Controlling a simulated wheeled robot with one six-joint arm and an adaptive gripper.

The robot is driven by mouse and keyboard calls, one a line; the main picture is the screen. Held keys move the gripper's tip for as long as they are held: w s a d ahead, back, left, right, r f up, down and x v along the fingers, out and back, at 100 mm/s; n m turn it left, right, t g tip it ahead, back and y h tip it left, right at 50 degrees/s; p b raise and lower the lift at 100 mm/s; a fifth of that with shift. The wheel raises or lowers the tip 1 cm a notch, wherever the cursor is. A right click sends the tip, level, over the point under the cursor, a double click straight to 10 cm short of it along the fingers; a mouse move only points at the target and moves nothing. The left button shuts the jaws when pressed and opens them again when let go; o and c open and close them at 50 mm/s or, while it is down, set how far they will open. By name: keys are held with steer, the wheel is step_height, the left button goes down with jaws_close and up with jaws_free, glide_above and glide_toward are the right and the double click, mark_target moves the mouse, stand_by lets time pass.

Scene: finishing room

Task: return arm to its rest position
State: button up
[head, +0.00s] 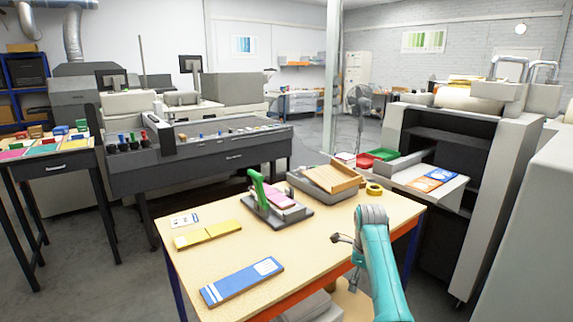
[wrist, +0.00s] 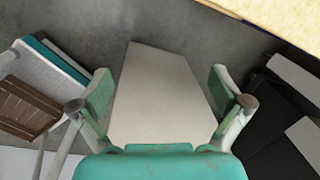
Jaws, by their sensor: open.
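My teal arm (head: 378,255) rises at the lower right of the head view, bent over at its top, in front of the right part of the wooden table (head: 215,262). In the head view the gripper is mostly hidden by the arm, with only a small dark part showing at its left. In the wrist view my gripper (wrist: 160,82) has its two teal-padded fingers wide apart. Nothing is between them. They point down past the table, whose corner shows at the upper right. A pale flat panel lies below, beyond the fingers.
The table holds a green-handled stapler-like device (head: 262,193), a wooden tray (head: 330,178), yellow tape (head: 374,189), a yellow strip (head: 208,235) and a blue pack (head: 242,282). A large grey machine (head: 455,150) stands right. A brown slatted object (wrist: 28,107) lies left in the wrist view.

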steer(key=s+f+n+t, duration=0.15)
steer(key=s+f, duration=0.25)
steer(key=f, duration=0.4)
steer(key=s+a+f+n+t, duration=0.1)
steer(key=s+f+n, duration=0.15)
steer(key=f, duration=0.45)
steer(key=s+f+n+t, duration=0.1)
steer(key=s+f+n, duration=0.1)
steer(key=s+f, duration=0.45)
steer(key=s+a+f+n+t, duration=0.1)
steer(key=s+f+n+t, duration=0.15)
steer(key=s+f, duration=0.45)
steer(key=s+a+f+n+t, duration=0.1)
steer(key=s+f+n, duration=0.25)
steer(key=s, duration=0.75)
steer(key=s+r+n+t, duration=0.2)
steer(key=s+r+n, duration=0.15)
steer(key=s, duration=0.75)
steer(key=s+r+n+t, duration=0.1)
steer(key=s+r+n, duration=0.3)
steer(key=s, duration=0.6)
steer(key=s+r+n+t, duration=0.1)
steer(key=s+r+n, duration=0.1)
steer(key=s+r, duration=0.5)
steer(key=s+r+n+t, duration=0.2)
steer(key=s+r, duration=0.5)
steer(key=r, duration=0.8)
steer(key=shift+s+a+n+t, duration=0.25)
steer(key=shift+n+t, duration=0.05)
steer(key=shift+n, duration=0.25)
